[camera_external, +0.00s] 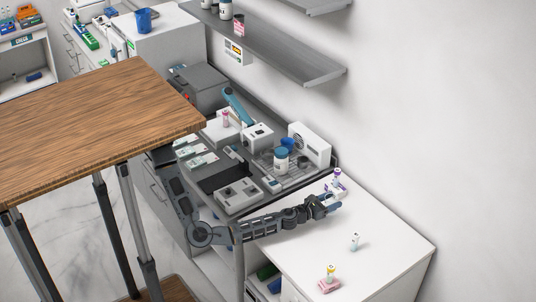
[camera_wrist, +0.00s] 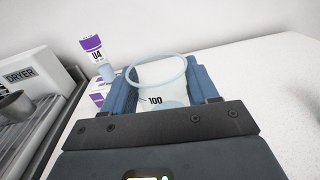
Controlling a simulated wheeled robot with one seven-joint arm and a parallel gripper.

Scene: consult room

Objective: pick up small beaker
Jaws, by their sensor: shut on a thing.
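The small beaker (camera_wrist: 160,97) is clear, with a pale blue round rim and a "100" mark. In the wrist view it sits between the two blue fingers of my gripper (camera_wrist: 163,86), which are shut on it from both sides. Its lower part is hidden by the gripper body. In the external view my gripper (camera_external: 329,204) is low over the left back part of the white counter (camera_external: 385,232). The beaker is hard to make out there, and I cannot tell whether it touches the counter.
A dryer (camera_wrist: 32,78) and metal rack are at left. A small bottle (camera_external: 355,241) and a pink-based item (camera_external: 329,280) stand on the counter; its right side is clear.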

